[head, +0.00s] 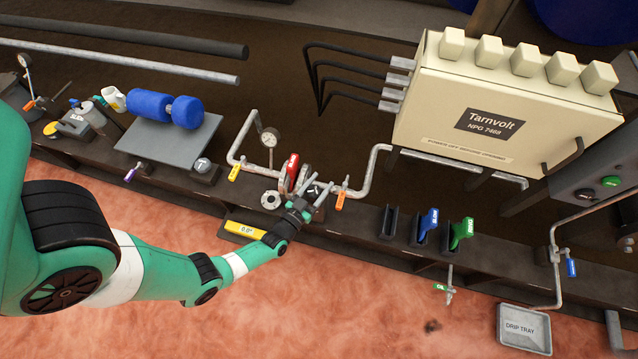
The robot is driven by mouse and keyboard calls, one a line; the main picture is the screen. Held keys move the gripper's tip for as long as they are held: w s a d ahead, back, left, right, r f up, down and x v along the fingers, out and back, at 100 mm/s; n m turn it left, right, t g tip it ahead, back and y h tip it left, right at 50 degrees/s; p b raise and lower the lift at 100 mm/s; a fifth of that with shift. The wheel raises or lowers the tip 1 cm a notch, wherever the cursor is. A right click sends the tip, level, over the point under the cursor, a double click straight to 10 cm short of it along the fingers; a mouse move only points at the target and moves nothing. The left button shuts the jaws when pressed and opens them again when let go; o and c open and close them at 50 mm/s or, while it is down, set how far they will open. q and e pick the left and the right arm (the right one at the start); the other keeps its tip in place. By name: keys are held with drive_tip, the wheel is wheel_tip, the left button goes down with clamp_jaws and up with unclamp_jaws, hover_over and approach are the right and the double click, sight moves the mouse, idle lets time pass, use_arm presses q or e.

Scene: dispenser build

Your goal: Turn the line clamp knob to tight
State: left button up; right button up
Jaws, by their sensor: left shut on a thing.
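My left gripper (314,194) is at the pipe assembly in the middle of the bench, shut on a small part there. That part looks like the line clamp knob, but the fingers mostly hide it, so its setting cannot be read. A red upright handle (293,172) stands just behind and left of the fingers. A round grey flange (271,200) lies left of them. My right gripper is not in view.
A pressure gauge (269,138) rises behind the pipe. A 0.0° readout (245,229) sits in front. The cream Tarnvolt box (505,105) and drip tray (523,328) are right.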

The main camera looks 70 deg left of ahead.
use_arm(q)
drive_tip(key=shift+m+h, duration=0.3)
drive_tip(key=shift+h, duration=0.1)
drive_tip(key=m+t+h, duration=0.1)
drive_tip(key=h, duration=0.1)
drive_tip(key=m+t+h, duration=0.1)
drive_tip(key=m+h, duration=0.1)
drive_tip(key=d+m+t+h, duration=0.1)
drive_tip(key=h, duration=0.1)
drive_tip(key=shift+w+m+h, duration=0.25)
drive_tip(key=shift+m+h, duration=0.05)
drive_tip(key=shift+h, duration=0.1)
drive_tip(key=shift+d+m+h, duration=0.3)
drive_tip(key=shift+m+h, duration=0.55)
drive_tip(key=shift+h, duration=0.5)
drive_tip(key=shift+d+m+h, duration=0.25)
drive_tip(key=shift+m+h, duration=0.6)
drive_tip(key=shift+h, duration=0.5)
drive_tip(key=o, duration=1.4)
drive_tip(key=s, duration=0.3)
drive_tip(key=s+a+p, duration=0.1)
drive_tip(key=s, duration=0.7)
drive_tip(key=shift+s+a, duration=0.25)
drive_tip(key=shift+a, duration=0.1)
